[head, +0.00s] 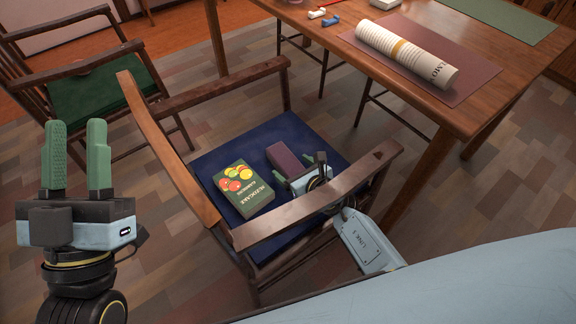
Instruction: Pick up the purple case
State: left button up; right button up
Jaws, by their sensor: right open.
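The purple case (284,158) lies on the dark blue seat (228,146) of a wooden armchair. My left gripper (77,128) is raised at the left of the view, pointing up. Its two green fingers are apart with nothing between them.
A green book (243,190) with fruit on its cover lies left of the case. The chair's armrests (318,195) enclose the seat. A wooden table (440,112) at the right bears a rolled paper (408,55). Another chair (95,95) stands at the upper left.

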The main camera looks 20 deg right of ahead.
jog(key=shift+c, duration=0.4)
jog(key=c, duration=1)
